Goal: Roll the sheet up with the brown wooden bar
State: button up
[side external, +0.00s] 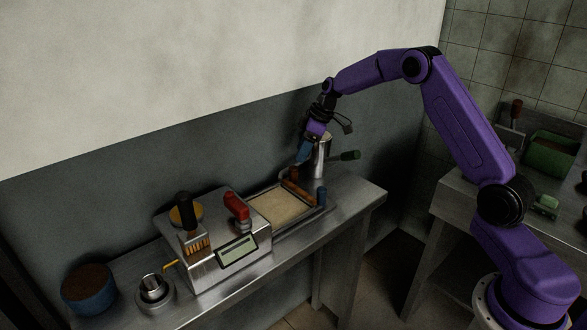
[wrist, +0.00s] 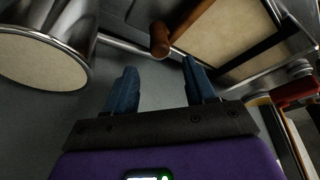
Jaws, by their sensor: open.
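The sheet (side external: 278,207) is a flat beige rectangle lying in a shallow metal tray on the bench, and it shows at the top right of the wrist view (wrist: 232,32). The brown wooden bar (side external: 296,191) lies along the sheet's right edge in the side view. In the wrist view the bar (wrist: 185,25) runs diagonally beside the sheet, its rounded end facing the space between my fingers. My gripper (side external: 302,158) has blue fingers and is above the bar's far end. In the wrist view my gripper (wrist: 160,82) is open, with nothing between its fingers.
A steel cylinder (wrist: 75,22) with a beige top stands close to my left finger in the wrist view. A metal machine (side external: 228,250) with a red handle (side external: 236,205) adjoins the tray. A blue round tub (side external: 89,292) and steel cup (side external: 153,287) stand at the left.

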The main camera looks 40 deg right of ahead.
aim_at(294, 167)
jog(key=x, duration=0.7)
jog(key=shift+w+a+f, duration=0.1)
jog(key=shift+a+f, duration=0.05)
jog(key=shift+f, duration=0.15)
